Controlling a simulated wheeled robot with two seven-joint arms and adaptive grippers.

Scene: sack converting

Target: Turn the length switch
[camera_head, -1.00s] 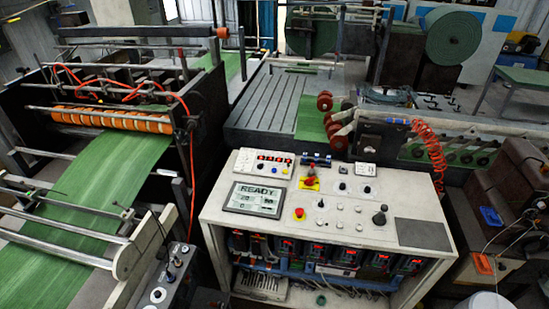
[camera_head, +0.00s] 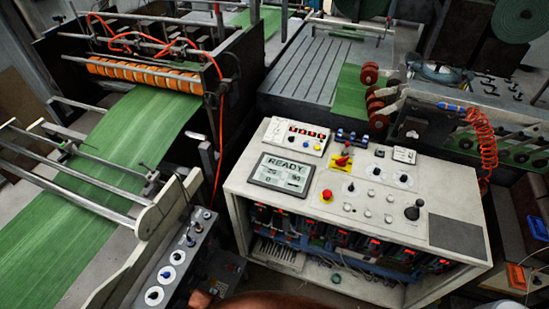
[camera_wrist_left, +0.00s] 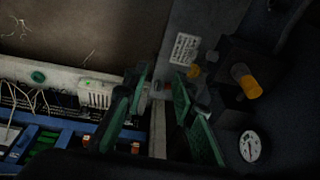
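The white control console (camera_head: 235,195) stands at centre right in the head view, its display (camera_head: 284,172) reading READY. Its sloped top carries small dial knobs (camera_head: 374,171), a black knob (camera_head: 413,211), a red switch on a yellow plate (camera_head: 343,159) and a red button (camera_head: 327,196). A grey side box (camera_head: 178,268) at the lower left has several knobs on white dials. Labels are too small to show which is the length switch. My left gripper (camera_wrist_left: 160,100) shows only in the left wrist view, its green-padded fingers apart and empty. My right gripper is not in view.
Green sack web (camera_head: 85,215) runs through rollers at the left, with orange rings (camera_head: 145,72) above it. A slatted table (camera_head: 320,65) lies behind the console. A red coiled hose (camera_head: 483,140) hangs at the right.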

